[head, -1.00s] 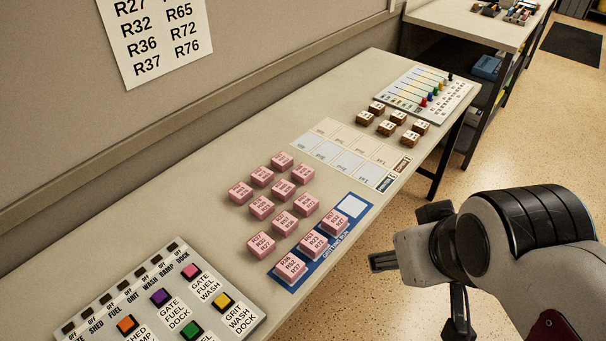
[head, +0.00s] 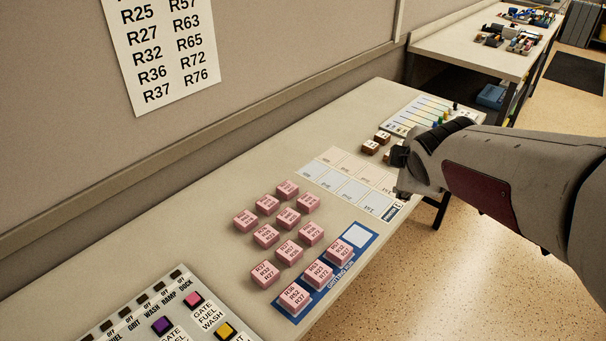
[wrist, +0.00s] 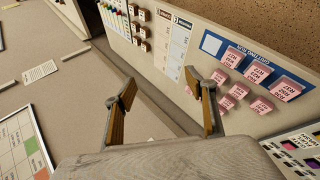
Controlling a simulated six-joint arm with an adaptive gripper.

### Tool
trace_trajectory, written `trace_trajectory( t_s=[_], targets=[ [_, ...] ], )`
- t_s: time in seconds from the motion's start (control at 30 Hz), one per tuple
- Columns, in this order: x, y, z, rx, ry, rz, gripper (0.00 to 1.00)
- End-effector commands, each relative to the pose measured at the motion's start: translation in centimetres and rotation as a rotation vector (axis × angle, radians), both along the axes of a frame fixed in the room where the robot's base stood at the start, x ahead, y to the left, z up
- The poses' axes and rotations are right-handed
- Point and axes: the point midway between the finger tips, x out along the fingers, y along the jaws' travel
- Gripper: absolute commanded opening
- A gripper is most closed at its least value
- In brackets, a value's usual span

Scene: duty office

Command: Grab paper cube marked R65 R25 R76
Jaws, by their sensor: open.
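Several pink paper cubes with printed R-codes stand in a loose group (head: 289,217) on the table. Three more pink cubes (head: 318,273) stand on the blue strip (head: 356,236), whose far end has an empty white square. The codes are too small to tell surely which cube is marked R65 R25 R76. My gripper (head: 398,172) is beyond and right of the cubes, above the table's right edge by the pale card grid. In the wrist view, my gripper (wrist: 165,100) is open with nothing between its fingers, and the pink cubes (wrist: 261,104) lie to the right.
Brown cubes (head: 370,147) and a board with coloured pegs (head: 415,113) stand at the far end. A button panel (head: 150,315) is at the near left. A wall sheet (head: 165,45) lists codes. Bare tabletop (head: 200,240) lies left of the pink cubes.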

Motion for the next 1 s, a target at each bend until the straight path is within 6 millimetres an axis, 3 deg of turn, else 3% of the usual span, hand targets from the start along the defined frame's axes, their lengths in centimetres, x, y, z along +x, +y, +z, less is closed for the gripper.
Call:
trace_trajectory(
  t_s=[0.1,0.5,1.0],
  targets=[
    [2.9,-0.2,-0.6,-0.103,-0.007,0.106,0.56],
    [11.4,0.5,-3.4,-0.444,-0.05,0.476,0.56],
    [19.1,3.2,-10.0,-0.84,-0.151,0.942,0.56]
  ],
)
